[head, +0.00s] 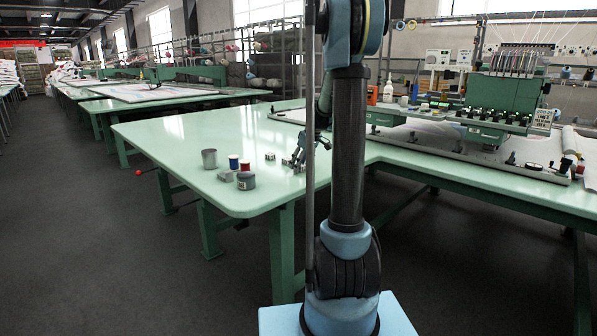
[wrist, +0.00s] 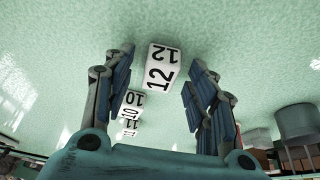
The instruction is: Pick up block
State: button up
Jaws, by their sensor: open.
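A white block marked 12 (wrist: 161,68) lies on the pale green table in the wrist view, just beyond and between my fingertips. My gripper (wrist: 160,60) is open, one finger to each side of that block, and I see no clear contact. A block marked 10 (wrist: 131,101) and a block marked 11 (wrist: 130,125) lie in a row to the lower left, the second partly hidden. In the head view my gripper (head: 292,163) is low over the table, beside a small block (head: 269,157); its number is too small to read.
An embroidery machine (head: 500,105) stands at the right. The table's left part is clear.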

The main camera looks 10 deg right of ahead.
jog(key=shift+c, duration=0.3)
jog(key=c, duration=1.1)
jog(key=shift+c, duration=0.2)
